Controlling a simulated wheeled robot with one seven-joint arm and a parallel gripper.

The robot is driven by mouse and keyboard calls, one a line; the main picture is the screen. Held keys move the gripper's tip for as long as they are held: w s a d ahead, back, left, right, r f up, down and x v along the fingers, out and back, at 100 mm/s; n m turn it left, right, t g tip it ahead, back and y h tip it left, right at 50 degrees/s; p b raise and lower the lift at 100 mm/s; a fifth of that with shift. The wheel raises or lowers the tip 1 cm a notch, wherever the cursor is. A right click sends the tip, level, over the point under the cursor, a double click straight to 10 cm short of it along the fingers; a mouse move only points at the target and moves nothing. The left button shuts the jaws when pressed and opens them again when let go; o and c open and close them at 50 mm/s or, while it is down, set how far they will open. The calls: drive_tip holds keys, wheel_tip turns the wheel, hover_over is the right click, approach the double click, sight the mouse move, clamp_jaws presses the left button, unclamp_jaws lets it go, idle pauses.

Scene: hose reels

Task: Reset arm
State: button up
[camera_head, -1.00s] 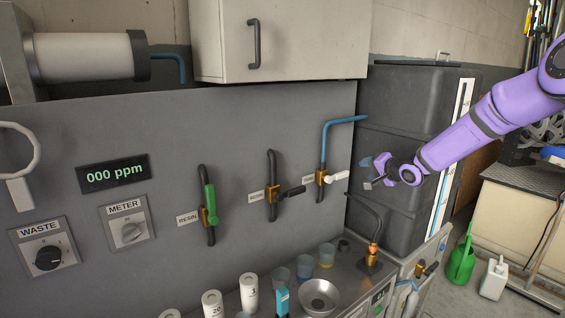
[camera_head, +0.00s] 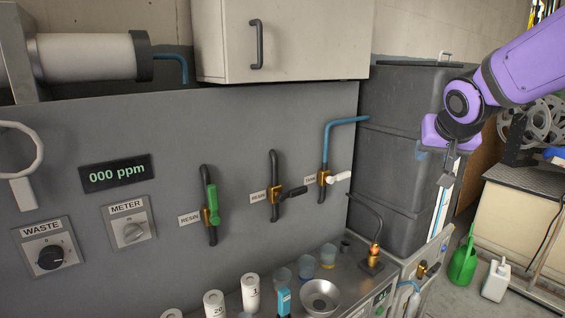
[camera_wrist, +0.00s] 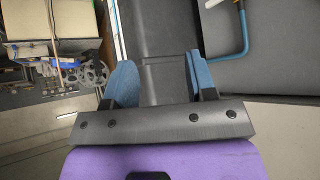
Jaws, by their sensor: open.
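My gripper (camera_head: 446,168) hangs at the end of my purple arm at the upper right of the head view, in front of the dark grey stacked containers (camera_head: 390,150). In the wrist view its two blue fingers (camera_wrist: 160,82) stand apart with nothing between them. The fingers are largely hidden in the head view. The grey panel (camera_head: 90,225) to the left carries a green-handled valve (camera_head: 210,205), a black-handled valve (camera_head: 285,195) and a white-handled valve (camera_head: 333,178). My gripper is clear of all of them.
Below the panel, a bench (camera_head: 345,275) holds cups, a metal bowl (camera_head: 320,297) and a copper-tipped spout (camera_head: 374,255). A green watering can (camera_head: 463,262) and a white jug (camera_head: 496,280) stand on the floor at right. Hose reels (camera_head: 535,125) sit behind my arm.

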drive_tip(key=s+a+f+n+g+y, duration=0.1)
drive_tip(key=s+n+g, duration=0.2)
drive_tip(key=s, duration=2.2)
drive_tip(key=shift+f+y, duration=0.2)
drive_tip(key=shift+y, duration=0.2)
